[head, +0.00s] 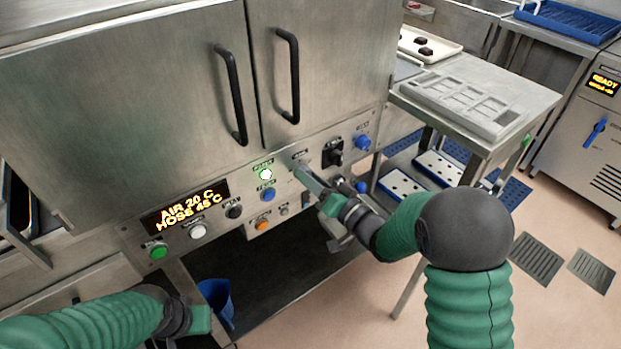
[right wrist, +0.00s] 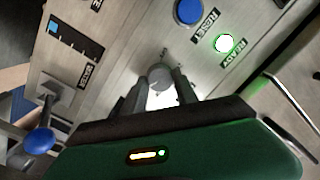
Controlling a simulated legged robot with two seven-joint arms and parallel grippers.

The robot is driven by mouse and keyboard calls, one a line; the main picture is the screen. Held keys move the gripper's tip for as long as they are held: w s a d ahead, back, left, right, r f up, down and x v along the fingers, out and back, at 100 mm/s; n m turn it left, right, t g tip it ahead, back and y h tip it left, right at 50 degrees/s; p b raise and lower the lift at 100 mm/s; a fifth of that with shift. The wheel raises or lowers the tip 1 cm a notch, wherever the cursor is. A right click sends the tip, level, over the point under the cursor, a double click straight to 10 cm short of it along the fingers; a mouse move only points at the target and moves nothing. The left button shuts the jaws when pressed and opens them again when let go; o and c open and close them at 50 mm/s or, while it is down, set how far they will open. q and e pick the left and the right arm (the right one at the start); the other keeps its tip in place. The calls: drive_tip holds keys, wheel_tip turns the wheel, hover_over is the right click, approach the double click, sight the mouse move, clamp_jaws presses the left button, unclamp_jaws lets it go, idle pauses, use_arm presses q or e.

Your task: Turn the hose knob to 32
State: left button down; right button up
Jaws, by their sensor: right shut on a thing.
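The hose knob (right wrist: 160,77) is a small round grey knob on the steel control panel. In the right wrist view it sits between the two fingers of my right gripper (right wrist: 160,88), which is shut on it. In the head view the right gripper (head: 306,176) reaches the panel from the right and its fingers hide the knob. The display (head: 186,207) reads AIR 20 C and HOSE 45 C in yellow. My left gripper (head: 200,320) is low at the left, below the panel and away from the knob; its fingers do not show clearly.
A lit white-green ready light (head: 265,174) and a blue reset button (head: 267,194) are left of the knob. A blue bin (head: 218,299) stands below. A steel table (head: 530,95) is at the right.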

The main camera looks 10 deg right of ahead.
clamp_jaws()
drive_tip(key=shift+f, duration=0.1)
drive_tip(key=shift+n, duration=0.5)
drive_tip(key=shift+s+a+f+n+h+b, duration=0.1)
drive_tip(key=shift+n+h+b, duration=0.25)
drive_tip(key=shift+n+b, duration=2.75)
drive_tip(key=shift+s+a+f+n+h+b, duration=0.1)
drive_tip(key=shift+n+h+b, duration=0.2)
drive_tip(key=shift+n+b, duration=2.7)
drive_tip(key=shift+a+n+h+b, duration=0.25)
drive_tip(key=shift+n+b, duration=1.1)
drive_tip(key=shift+n, duration=3.45)
drive_tip(key=shift+d, duration=0.15)
